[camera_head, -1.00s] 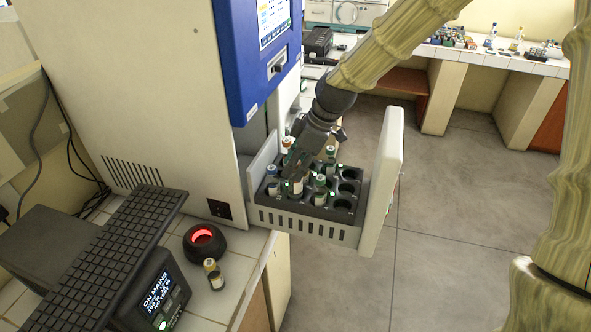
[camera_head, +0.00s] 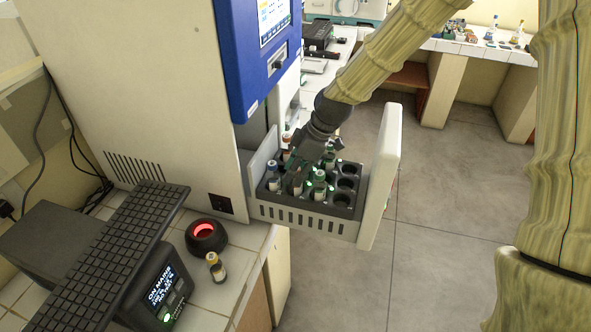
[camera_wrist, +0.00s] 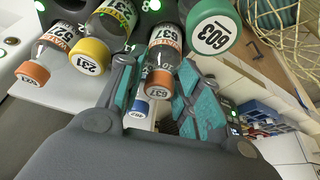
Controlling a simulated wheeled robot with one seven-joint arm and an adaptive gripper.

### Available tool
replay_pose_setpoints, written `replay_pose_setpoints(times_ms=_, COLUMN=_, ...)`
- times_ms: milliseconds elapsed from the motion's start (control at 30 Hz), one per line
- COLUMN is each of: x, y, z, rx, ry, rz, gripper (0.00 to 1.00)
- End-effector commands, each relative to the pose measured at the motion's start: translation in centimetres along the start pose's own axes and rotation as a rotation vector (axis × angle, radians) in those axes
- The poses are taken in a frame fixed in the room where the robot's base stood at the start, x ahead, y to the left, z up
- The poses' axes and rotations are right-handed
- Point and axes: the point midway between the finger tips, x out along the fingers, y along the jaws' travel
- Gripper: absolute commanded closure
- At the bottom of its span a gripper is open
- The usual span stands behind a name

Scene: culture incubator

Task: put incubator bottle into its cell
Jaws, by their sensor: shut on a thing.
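My gripper (camera_head: 301,181) is down among the bottles in the black rack. In the wrist view my gripper (camera_wrist: 160,85) has its teal fingers on both sides of an orange-capped bottle marked 637 (camera_wrist: 163,45), and appears shut on it. The head view mostly hides this bottle behind the fingers. The black rack (camera_head: 310,207) sits in the pulled-out white drawer (camera_head: 300,222) of the incubator (camera_head: 150,90). Its right column shows empty round cells (camera_head: 346,185). I cannot tell how deep the held bottle sits.
A green-capped bottle marked 603 (camera_wrist: 211,35) stands close to the right finger. The drawer front (camera_head: 382,180) rises at the right. A yellow-capped bottle (camera_head: 215,266) stands on the counter beside a red-lit ring (camera_head: 206,237).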

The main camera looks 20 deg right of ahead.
Motion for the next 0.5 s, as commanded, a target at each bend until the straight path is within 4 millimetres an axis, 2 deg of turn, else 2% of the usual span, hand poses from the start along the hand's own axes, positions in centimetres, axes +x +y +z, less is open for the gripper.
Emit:
replay_pose_setpoints(times_ms=67, x=0.01, y=0.01, z=0.00, rx=0.000, ry=0.000, rz=0.000, gripper=0.57)
replay_pose_setpoints(times_ms=500, x=-0.53, y=0.04, z=-0.13, rx=0.001, ry=0.001, rz=0.001, gripper=0.57)
